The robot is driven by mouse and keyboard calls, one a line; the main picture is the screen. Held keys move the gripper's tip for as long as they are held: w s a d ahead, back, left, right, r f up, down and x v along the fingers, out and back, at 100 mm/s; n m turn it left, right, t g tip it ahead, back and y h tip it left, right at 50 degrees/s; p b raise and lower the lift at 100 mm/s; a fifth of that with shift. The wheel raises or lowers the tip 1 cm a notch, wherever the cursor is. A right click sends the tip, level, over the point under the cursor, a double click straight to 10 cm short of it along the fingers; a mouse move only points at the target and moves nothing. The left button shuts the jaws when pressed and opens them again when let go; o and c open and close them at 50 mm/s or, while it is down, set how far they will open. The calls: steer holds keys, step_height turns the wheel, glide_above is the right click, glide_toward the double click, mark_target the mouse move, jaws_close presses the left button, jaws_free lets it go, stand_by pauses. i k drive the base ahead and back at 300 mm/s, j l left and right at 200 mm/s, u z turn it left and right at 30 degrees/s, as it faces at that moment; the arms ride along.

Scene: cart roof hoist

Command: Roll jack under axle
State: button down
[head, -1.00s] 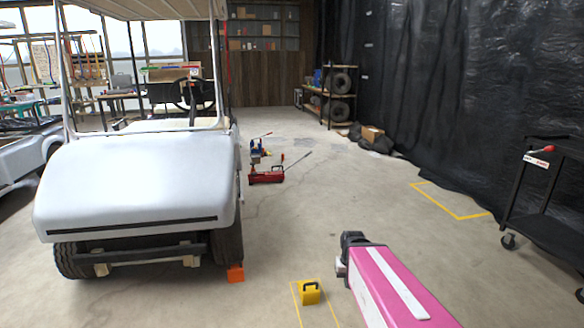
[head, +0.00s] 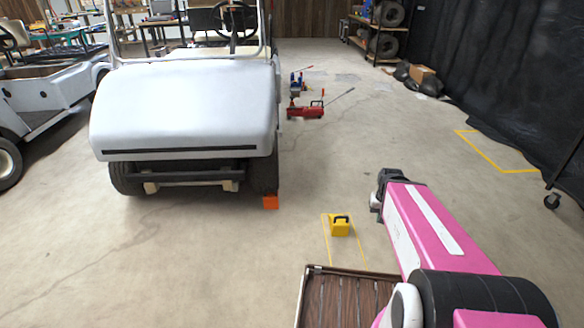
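A red floor jack (head: 305,110) with a long grey handle stands on the floor to the right of the golf cart, past its front wheel. A blue jack-like device (head: 297,82) stands just behind it. The white golf cart (head: 185,110) faces me. Its dark front axle beam (head: 190,177) shows low between the front wheels. My gripper (head: 378,188) is at the end of my pink arm, over open floor on the right, well apart from the jack and the cart. Its fingers are too small and too turned away to tell open from shut.
An orange chock (head: 270,202) sits at the cart's front wheel. A yellow block with a black handle (head: 340,226) stands inside yellow floor lines. A slatted brown deck (head: 345,300) is close in front. Black sheeting (head: 500,70) lines the right.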

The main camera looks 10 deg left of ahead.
mark_target(315, 111)
steer(key=i+l+z, duration=0.7)
steer(key=l, duration=0.15)
steer(key=i+l+z, duration=0.35)
steer(key=i+u, duration=0.15)
steer(key=i, duration=0.25)
steer(key=i+l+u, duration=0.15)
steer(key=i, duration=0.25)
steer(key=i+j+u, duration=0.15)
steer(key=i+u, duration=0.25)
steer(key=i, duration=0.35)
steer(key=i+l+u, duration=0.1)
steer(key=i+u, duration=0.3)
steer(key=i, duration=0.3)
steer(key=i+u, duration=0.15)
steer(key=i, duration=0.45)
steer(key=i+u, duration=0.15)
steer(key=i, duration=0.45)
steer(key=i+l+u, duration=0.2)
steer(key=i, duration=0.4)
steer(key=i+j+u, duration=0.1)
steer(key=i+u, duration=0.2)
steer(key=i, duration=0.3)
steer(key=i+u, duration=0.3)
steer(key=i, duration=0.3)
steer(key=i+j+z, duration=0.2)
steer(key=i+z, duration=0.2)
steer(key=i+j+z, duration=0.45)
steer(key=i+l, duration=0.05)
steer(key=i, duration=0.05)
